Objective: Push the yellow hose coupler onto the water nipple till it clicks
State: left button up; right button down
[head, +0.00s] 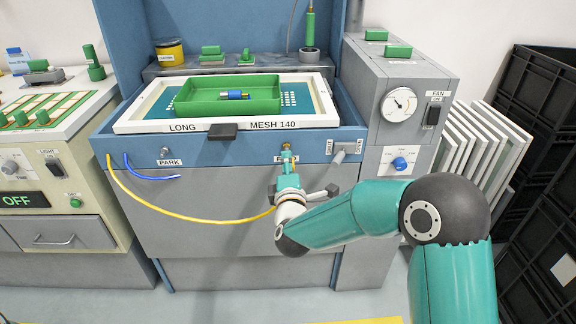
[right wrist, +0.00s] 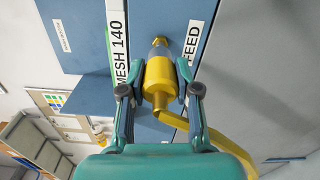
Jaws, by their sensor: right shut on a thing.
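The yellow hose coupler (right wrist: 158,80) sits between the fingers of my right gripper (right wrist: 160,92) in the right wrist view, and the gripper is shut on it. Its front end points at the brass water nipple (right wrist: 160,41) on the blue panel beside the FEED label. The two look nearly in line and very close; I cannot tell whether the coupler is seated. In the head view my right gripper (head: 287,168) is in front of the FEED label and hides most of the coupler. The nipple (head: 286,147) shows just above it. My left gripper is not in view.
The yellow hose (head: 190,216) loops from the PARK side to my gripper. A short blue hose (head: 150,175) hangs at the left. A grey lever (head: 345,150) sticks out right of FEED. A green tray (head: 228,98) lies on the screen frame above.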

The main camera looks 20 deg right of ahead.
jog(key=shift+w+d+p, duration=0.15)
jog(key=shift+w+p, duration=0.2)
jog(key=shift+w, duration=0.1)
dwell(1.3)
jog(key=shift+x, duration=0.95)
jog(key=shift+f, duration=0.2)
dwell(0.3)
jog(key=shift+p, duration=0.3)
jog(key=c, duration=0.7)
grip_release()
jog(key=shift+c, duration=0.2)
jog(key=shift+r, duration=0.15)
jog(key=shift+s, duration=0.1)
